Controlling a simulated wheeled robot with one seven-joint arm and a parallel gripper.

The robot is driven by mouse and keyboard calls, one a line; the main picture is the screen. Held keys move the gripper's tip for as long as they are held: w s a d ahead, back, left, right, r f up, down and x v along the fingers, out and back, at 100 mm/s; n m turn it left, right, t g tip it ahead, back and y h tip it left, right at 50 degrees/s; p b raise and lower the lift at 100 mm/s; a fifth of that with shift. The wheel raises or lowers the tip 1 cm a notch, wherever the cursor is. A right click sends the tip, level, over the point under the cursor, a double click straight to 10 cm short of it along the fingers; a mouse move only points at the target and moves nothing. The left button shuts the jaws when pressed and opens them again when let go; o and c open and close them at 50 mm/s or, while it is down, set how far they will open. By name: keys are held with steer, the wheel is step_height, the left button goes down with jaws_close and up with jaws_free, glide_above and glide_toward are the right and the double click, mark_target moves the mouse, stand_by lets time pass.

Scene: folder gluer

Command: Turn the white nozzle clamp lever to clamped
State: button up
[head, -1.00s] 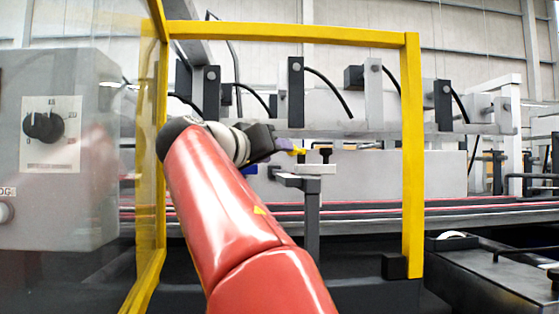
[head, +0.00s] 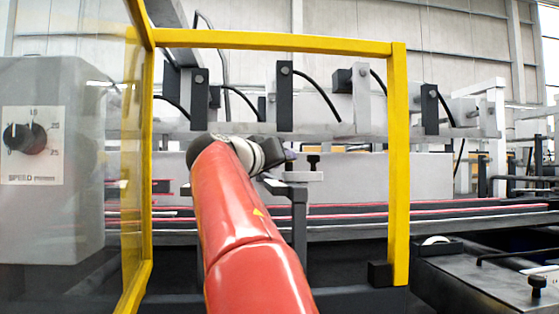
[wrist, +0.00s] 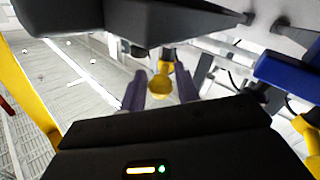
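In the wrist view, the two purple fingers of my gripper (wrist: 160,91) are apart, one on each side of a yellow round-ended piece (wrist: 160,86). Clear gaps show beside that piece, and I see no firm contact.
A yellow guard frame (head: 399,170) surrounds the opening I reach through. Black brackets with cables (head: 285,95) hang along the rail behind. A blue part (wrist: 285,72) is right of my gripper.

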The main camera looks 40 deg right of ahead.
jaws_close()
steer(key=shift+s, duration=0.1)
steer(key=shift+s+d+n+t+y+b, duration=0.2)
steer(key=shift+n+t+y, duration=0.15)
steer(key=shift+t, duration=0.2)
steer(key=shift+s+d+n+t+y+b, duration=0.1)
steer(key=shift+s+n+t+y+b, duration=0.15)
steer(key=shift+n+t, duration=0.25)
steer(key=t, duration=0.1)
steer(key=n+y, duration=0.1)
steer(key=n+t+p, duration=0.1)
steer(key=shift+s+d+r+t+y, duration=0.2)
steer(key=shift+s+d+t+y, duration=0.1)
steer(key=shift+s+d+t, duration=0.05)
steer(key=shift+s+d+r+n+t+y+p, duration=0.1)
steer(key=shift+s+d+n+t+y+p, duration=0.1)
steer(key=shift+n+t+y+p, duration=0.55)
steer(key=shift+d+n+t+y+p, duration=0.25)
steer(key=shift+n+t+y+p, duration=0.25)
steer(key=shift+p, duration=0.7)
steer(key=shift+f, duration=0.3)
steer(key=shift+o, duration=1.5)
jaws_free()
